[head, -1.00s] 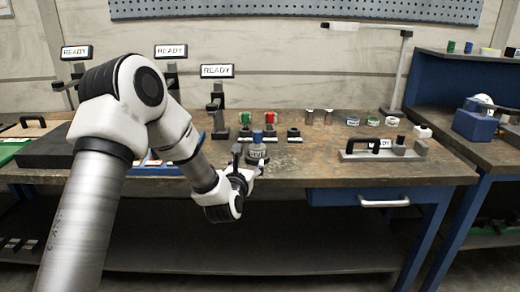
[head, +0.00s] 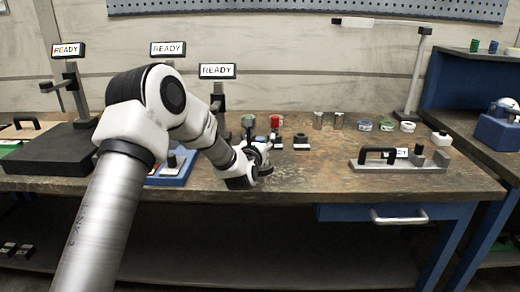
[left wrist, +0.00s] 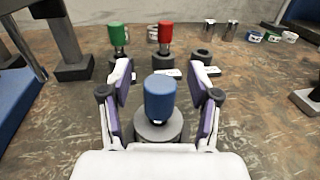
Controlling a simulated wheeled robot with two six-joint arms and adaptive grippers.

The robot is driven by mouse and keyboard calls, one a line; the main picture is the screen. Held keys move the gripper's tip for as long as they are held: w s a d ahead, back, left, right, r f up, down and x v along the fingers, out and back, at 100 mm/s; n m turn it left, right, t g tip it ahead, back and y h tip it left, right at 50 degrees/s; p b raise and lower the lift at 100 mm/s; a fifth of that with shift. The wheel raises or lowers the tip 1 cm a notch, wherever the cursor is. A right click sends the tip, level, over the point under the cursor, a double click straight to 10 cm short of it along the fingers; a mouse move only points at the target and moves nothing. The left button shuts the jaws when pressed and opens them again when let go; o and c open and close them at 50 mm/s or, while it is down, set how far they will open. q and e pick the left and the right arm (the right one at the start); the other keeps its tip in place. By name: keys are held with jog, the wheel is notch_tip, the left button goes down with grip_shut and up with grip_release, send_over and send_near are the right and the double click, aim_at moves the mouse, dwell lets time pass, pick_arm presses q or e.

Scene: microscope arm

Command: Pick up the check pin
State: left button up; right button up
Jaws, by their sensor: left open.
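A blue-capped pin (left wrist: 160,97) stands upright in a round grey holder (left wrist: 158,128) in the left wrist view; I cannot read a label that names it the check pin. My left gripper (left wrist: 159,100) is open, with one finger on each side of this pin; no contact with it is clear. In the head view my left gripper (head: 264,156) is low over the bench and hides the blue-capped pin. Behind it stand a green-capped pin (left wrist: 118,37) and a red-capped pin (left wrist: 165,36) on dark bases. My right gripper is not in view.
An empty dark ring base (left wrist: 201,57) stands right of the red-capped pin. Metal cylinders (head: 318,120) and small jars (head: 387,126) are farther right. A fixture with a black handle (head: 378,155) lies at the bench's right. A blue tray (left wrist: 18,98) is at left.

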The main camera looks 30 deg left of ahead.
pick_arm(q)
grip_shut()
